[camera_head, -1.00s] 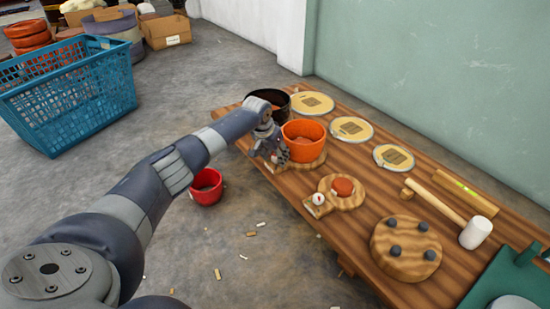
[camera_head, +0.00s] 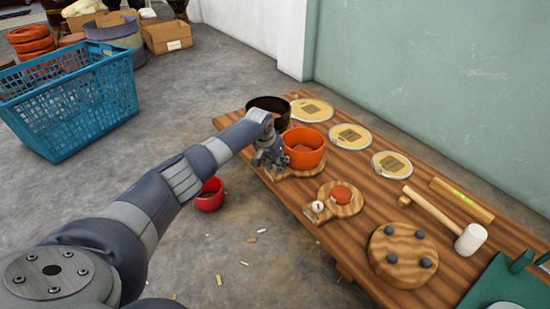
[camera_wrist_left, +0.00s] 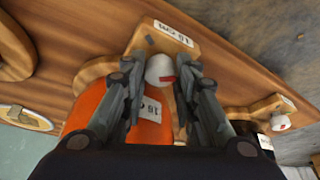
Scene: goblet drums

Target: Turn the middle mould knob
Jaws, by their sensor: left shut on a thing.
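The middle mould is an orange pot (camera_head: 304,148) on a round wooden board with a handle toward the bench's front edge. My left gripper (camera_head: 268,166) reaches down to this handle beside the pot. In the left wrist view its fingers stand on both sides of the knob, shut on it. In the head view the gripper hides the knob. My right gripper is not in view.
A black pot (camera_head: 268,107) stands behind and a flat orange mould (camera_head: 341,195) with its own knob (camera_head: 318,207) in front. Yellow discs (camera_head: 351,137), a mallet (camera_head: 468,240) and a pegged wooden disc (camera_head: 388,262) lie on the bench. A red bucket (camera_head: 210,195) is on the floor.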

